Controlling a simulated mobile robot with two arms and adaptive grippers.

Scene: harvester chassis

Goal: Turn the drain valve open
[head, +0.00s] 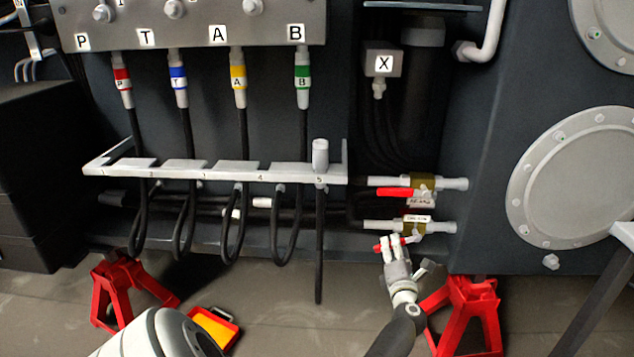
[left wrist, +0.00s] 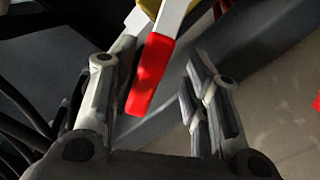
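The lower valve (head: 415,226), with a brass body and a small white label too blurred to read surely, sits on a short pipe at the lower right of the panel. Its red handle (head: 377,248) shows at my left gripper (head: 392,243), which reaches up from below. In the left wrist view the red handle (left wrist: 152,75) comes down between the two fingers of my left gripper (left wrist: 162,75). The fingers stand apart, with a clear gap on the right side of the handle; the left finger is close to it. My right gripper is not in view.
A second valve (head: 424,181) with a red lever (head: 396,192) is just above. A hose rack (head: 215,170) with hanging hoses is to the left. A red jack stand (head: 468,315) is close to my left arm. A red and yellow tray (head: 213,328) lies on the floor.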

